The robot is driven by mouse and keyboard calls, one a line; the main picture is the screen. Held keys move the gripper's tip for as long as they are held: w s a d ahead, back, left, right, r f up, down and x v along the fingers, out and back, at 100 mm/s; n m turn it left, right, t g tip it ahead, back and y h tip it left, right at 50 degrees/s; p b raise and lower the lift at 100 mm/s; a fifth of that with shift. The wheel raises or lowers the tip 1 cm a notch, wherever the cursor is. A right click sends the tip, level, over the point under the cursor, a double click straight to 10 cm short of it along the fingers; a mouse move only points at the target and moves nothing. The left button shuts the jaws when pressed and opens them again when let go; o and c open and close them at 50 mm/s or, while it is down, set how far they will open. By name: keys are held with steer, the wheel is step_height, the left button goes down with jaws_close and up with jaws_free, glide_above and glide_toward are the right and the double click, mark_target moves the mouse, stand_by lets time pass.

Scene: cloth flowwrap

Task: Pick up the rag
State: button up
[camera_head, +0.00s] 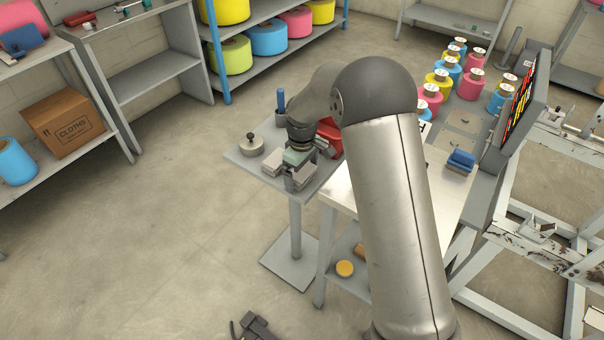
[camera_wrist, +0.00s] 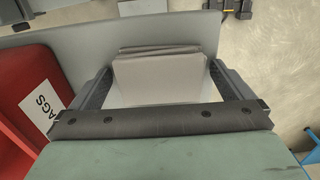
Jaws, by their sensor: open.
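A light grey folded rag (camera_wrist: 162,78) lies on top of what looks like a small stack in the wrist view, on a small grey table. My gripper (camera_wrist: 160,70) is open, with one finger on each side of the rag. I cannot tell whether the fingers touch it or how high they are above it. In the head view my gripper (camera_head: 292,174) is over the small table (camera_head: 240,157), with pale grey cloth (camera_head: 272,161) showing beside it. My wrist partly covers the stack there.
A red bin (camera_wrist: 28,100), its label partly reading "AGS", is close on the left in the wrist view; it also shows behind my arm in the head view (camera_head: 331,137).

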mark_target(302, 170)
steer(key=c, duration=1)
steer(key=shift+r, duration=0.5)
step_height(302, 170, up, 2)
steer(key=shift+r, duration=0.15)
steer(key=s+d+r, duration=0.2)
steer(key=s+r, duration=0.1)
steer(key=s, duration=0.1)
steer(key=s+d+r+b, duration=0.1)
steer(key=s+d+r, duration=0.2)
steer(key=s+d+r+b, duration=0.1)
steer(key=s+d+r, duration=0.2)
steer(key=s, duration=0.1)
steer(key=shift+s+r, duration=0.3)
steer(key=shift+r, duration=0.05)
